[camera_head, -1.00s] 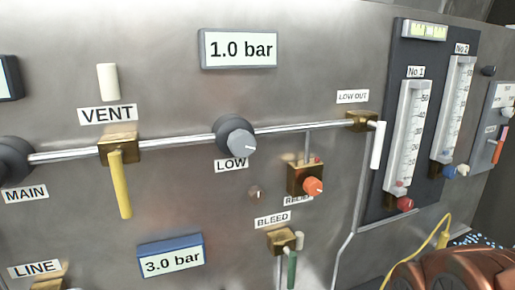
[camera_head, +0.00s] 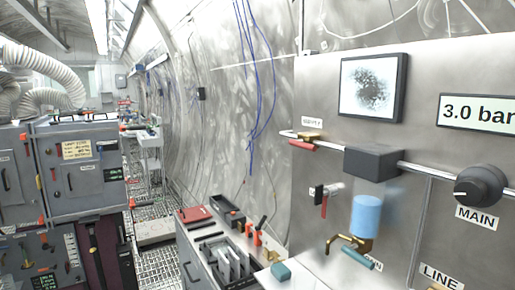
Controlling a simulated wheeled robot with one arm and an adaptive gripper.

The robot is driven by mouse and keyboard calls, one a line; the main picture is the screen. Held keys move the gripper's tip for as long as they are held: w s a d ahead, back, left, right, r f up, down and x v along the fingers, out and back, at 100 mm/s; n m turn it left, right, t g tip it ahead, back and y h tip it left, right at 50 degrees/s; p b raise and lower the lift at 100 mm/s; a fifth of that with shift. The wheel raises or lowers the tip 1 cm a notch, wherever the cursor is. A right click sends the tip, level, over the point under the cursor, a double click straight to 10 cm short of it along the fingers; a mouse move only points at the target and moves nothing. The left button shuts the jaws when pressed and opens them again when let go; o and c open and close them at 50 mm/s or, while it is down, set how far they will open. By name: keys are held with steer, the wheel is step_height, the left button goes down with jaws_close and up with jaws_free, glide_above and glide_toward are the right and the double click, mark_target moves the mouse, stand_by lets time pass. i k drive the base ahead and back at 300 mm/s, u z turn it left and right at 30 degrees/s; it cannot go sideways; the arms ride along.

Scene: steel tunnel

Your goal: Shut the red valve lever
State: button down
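A red lever (camera_head: 302,145) lies roughly level under a brass valve at the left end of the steel pipe on the panel. A small label (camera_head: 312,122) above it is too small to read surely. A second red lever (camera_head: 324,205) hangs down from a pale fitting lower on the panel. I cannot tell from this view which of the two the task means. My gripper is not in view.
The grey panel (camera_head: 440,60) fills the right, with a black MAIN knob (camera_head: 480,186), a blue-filled bowl (camera_head: 367,215) and a teal handle (camera_head: 357,258). A cluttered bench (camera_head: 215,250) stands left of it. A grated walkway (camera_head: 160,265) runs between this bench and grey cabinets (camera_head: 80,175).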

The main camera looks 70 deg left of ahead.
mark_target(299, 143)
steer(key=u, duration=2.2)
steer(key=k, duration=0.6)
steer(key=u, duration=0.95)
steer(key=i, duration=0.7)
steer(key=u, duration=0.5)
steer(key=i, duration=0.95)
steer(key=z, duration=0.5)
